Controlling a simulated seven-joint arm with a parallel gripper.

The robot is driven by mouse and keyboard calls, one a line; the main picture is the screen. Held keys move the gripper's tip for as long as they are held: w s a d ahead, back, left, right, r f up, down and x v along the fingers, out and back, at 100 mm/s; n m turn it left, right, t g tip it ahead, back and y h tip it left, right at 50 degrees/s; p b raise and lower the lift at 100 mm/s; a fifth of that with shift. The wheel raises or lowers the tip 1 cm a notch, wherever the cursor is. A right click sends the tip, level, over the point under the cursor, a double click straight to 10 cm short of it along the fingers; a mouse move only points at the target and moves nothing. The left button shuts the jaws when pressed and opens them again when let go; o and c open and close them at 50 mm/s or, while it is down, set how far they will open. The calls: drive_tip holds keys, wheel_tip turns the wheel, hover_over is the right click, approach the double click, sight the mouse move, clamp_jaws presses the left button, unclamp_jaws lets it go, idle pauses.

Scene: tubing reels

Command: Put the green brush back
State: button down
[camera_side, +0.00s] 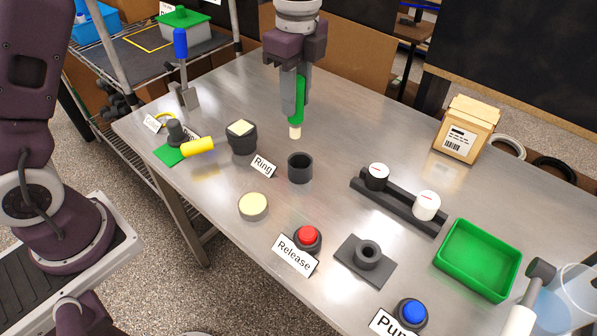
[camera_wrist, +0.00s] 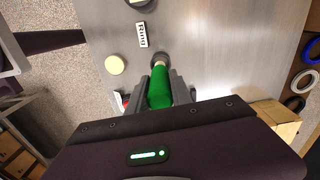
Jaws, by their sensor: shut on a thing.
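My gripper (camera_side: 296,97) is shut on the green brush (camera_side: 300,88) and holds it upright above the table, with its pale tip pointing down. In the wrist view the green brush (camera_wrist: 159,88) sits between the two fingers of my gripper (camera_wrist: 160,92). A dark round cup (camera_side: 300,168) stands on the table below and slightly in front of the brush in the side view, apart from it. In the wrist view the cup (camera_wrist: 159,58) shows just beyond the brush's tip, partly hidden by it. A label reading "Ring" (camera_side: 263,166) stands left of the cup.
A pale disc (camera_side: 253,206), a red button (camera_side: 307,236) and a dark ring mount (camera_side: 366,253) lie nearer the camera. A rack with black and white caps (camera_side: 400,205), a green tray (camera_side: 478,260) and a cardboard box (camera_side: 467,130) are to the right. A yellow-handled tool (camera_side: 198,147) lies left.

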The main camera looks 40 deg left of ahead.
drive_tip(key=shift+s+d+f+m, duration=0.15)
drive_tip(key=shift+d+f+m, duration=0.1)
drive_tip(key=shift+d+f, duration=0.25)
drive_tip(key=shift+s+d+f+m, duration=0.15)
drive_tip(key=shift+d+f+m, duration=0.15)
drive_tip(key=shift+f, duration=0.4)
wheel_tip(320, 180, down, 8)
drive_tip(key=shift+w+r, duration=0.1)
drive_tip(key=c, duration=1.1)
unclamp_jaws()
drive_tip(key=shift+c, duration=0.2)
